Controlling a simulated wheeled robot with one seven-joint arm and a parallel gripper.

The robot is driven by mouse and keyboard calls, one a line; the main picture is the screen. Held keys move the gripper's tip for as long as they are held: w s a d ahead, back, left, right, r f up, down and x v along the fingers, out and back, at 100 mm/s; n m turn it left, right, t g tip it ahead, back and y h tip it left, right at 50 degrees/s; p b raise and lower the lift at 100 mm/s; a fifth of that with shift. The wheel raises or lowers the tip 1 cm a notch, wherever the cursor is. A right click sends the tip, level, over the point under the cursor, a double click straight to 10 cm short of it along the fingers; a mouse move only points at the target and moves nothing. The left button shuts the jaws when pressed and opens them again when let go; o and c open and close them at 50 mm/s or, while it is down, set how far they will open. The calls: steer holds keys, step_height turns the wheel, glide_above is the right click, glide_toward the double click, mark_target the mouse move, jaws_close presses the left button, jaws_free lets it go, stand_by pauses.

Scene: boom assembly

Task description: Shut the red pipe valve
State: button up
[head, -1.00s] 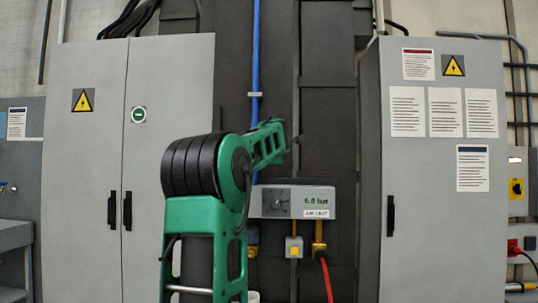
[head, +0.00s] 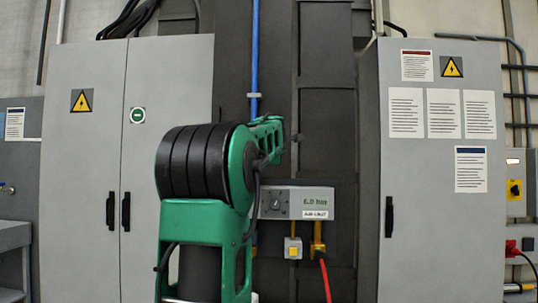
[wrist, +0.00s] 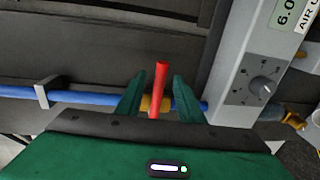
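In the wrist view, the red valve lever (wrist: 160,86) shows between the two green fingers of my gripper (wrist: 158,98). It lies across the line of the blue pipe (wrist: 88,98) in this picture. A brass valve body (wrist: 145,103) sits on the pipe behind the lever. My gripper is open, with one finger on each side of the lever and small gaps visible. Whether either finger touches the lever, I cannot tell. In the head view, my green arm hides the valve and gripper; the blue pipe (head: 254,60) runs down behind it.
The grey air unit box (head: 297,202), marked 6.0 bar, stands right of my arm; in the wrist view its knob panel (wrist: 258,85) is close on the right. A pipe clamp (wrist: 42,92) is at left. Grey cabinets (head: 80,160) (head: 440,215) flank the dark wall panel.

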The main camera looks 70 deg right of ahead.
steer(key=v, duration=0.7)
steer(key=shift+w, duration=0.15)
steer(key=shift+f, duration=0.1)
stand_by(0.4)
steer(key=w+a+f+m+t+y, duration=0.15)
steer(key=w+a+f+y, duration=0.5)
steer(key=a+f, duration=0.65)
steer(key=w+a+f+m+y, duration=0.35)
steer(key=w+a+f, duration=0.6)
steer(key=f, duration=0.75)
steer(key=s+a+f+m+g+y, duration=0.1)
steer(key=a+f+y, duration=0.1)
steer(key=a+f, duration=0.5)
steer(key=s+a+f+m+g+y, duration=0.1)
steer(key=a+f+y, duration=0.1)
steer(key=a+f, duration=0.6)
steer(key=s+a+f+m+g+y, duration=0.1)
steer(key=s+a+f, duration=0.1)
steer(key=s+a, duration=0.2)
steer(key=s+a+f+m+g+y, duration=0.1)
steer(key=s+a+f+g, duration=0.1)
steer(key=a, duration=0.8)
steer(key=shift+s+f+y, duration=0.3)
steer(key=shift+s+f, duration=0.5)
steer(key=shift+s, duration=0.4)
